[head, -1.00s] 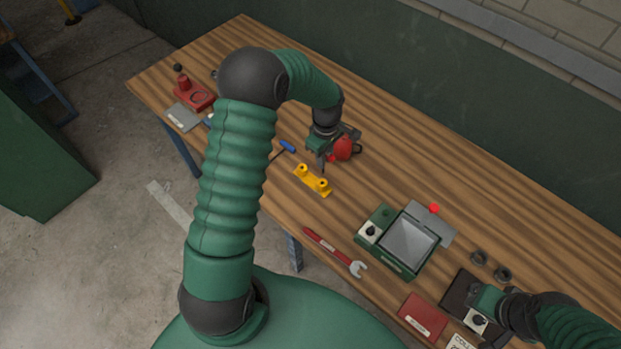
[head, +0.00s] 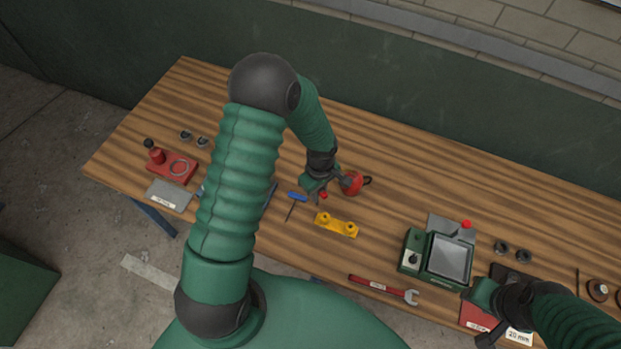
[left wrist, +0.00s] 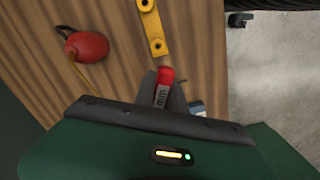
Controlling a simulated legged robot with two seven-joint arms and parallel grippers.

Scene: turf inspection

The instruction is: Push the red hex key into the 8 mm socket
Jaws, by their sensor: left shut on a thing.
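My left gripper (head: 320,190) is shut on a small piece with a red end (head: 323,195), just above the bench. In the left wrist view the red end (left wrist: 166,75) and a grey marked part show between the fingers. It may be the red hex key; its lower part is hidden. A yellow bar (head: 337,225) with two dark-holed bosses lies just nearer the bench's front edge than the gripper, apart from the held piece. It also shows in the left wrist view (left wrist: 149,22). I cannot read an 8 mm mark on any socket. My right gripper (head: 487,300) is partly hidden by its arm.
A red round thing with a dark handle (head: 352,184) stands right of my left gripper. A blue-handled screwdriver (head: 297,196) lies left. A green box (head: 411,250), a red wrench (head: 380,287) and a red fixture (head: 175,167) are on the bench. The back middle is clear.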

